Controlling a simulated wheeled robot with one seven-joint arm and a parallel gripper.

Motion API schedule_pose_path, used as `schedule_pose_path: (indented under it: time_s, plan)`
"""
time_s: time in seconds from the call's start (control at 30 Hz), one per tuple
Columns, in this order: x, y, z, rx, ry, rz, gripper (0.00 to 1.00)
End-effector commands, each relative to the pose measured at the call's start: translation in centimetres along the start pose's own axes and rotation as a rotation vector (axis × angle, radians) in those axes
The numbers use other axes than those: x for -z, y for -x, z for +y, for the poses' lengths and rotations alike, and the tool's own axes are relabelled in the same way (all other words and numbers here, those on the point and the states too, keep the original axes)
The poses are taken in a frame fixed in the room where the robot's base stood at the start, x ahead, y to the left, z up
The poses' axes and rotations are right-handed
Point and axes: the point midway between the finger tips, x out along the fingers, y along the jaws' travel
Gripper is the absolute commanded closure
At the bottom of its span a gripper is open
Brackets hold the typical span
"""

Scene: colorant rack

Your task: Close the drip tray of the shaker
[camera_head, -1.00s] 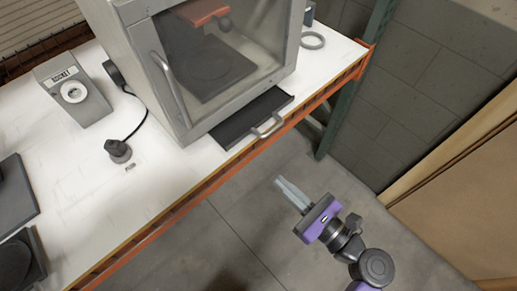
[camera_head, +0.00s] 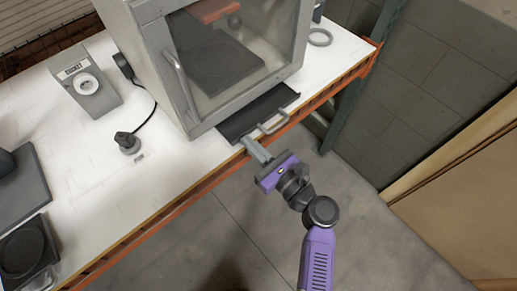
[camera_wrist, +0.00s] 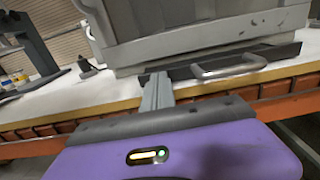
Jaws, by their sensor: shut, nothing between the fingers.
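The shaker (camera_head: 200,60) is a grey cabinet with a glass door on the white bench. Its dark drip tray (camera_head: 258,112) sticks out at the bottom front, with a grey bar handle (camera_head: 273,124). The tray's front edge and handle (camera_wrist: 230,68) also show in the wrist view. My gripper (camera_head: 250,143) is shut and empty. Its fingertips (camera_wrist: 155,82) are at the left end of the tray's front, left of the handle. I cannot tell whether they touch the tray.
An orange beam (camera_head: 200,190) runs along the bench's front edge. The floor (camera_head: 250,240) in front is clear.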

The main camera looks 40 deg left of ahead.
Motion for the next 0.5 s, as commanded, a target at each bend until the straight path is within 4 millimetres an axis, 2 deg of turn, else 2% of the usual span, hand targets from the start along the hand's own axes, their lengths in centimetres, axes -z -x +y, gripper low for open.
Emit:
schedule_pose_path:
  time_s: [0.37,0.5]
  plan:
    - [0.0,-0.2,0.0,0.0,0.0,0.0,1.0]
    - [0.2,-1.5,0.0,-0.002,0.001,-0.001,1.0]
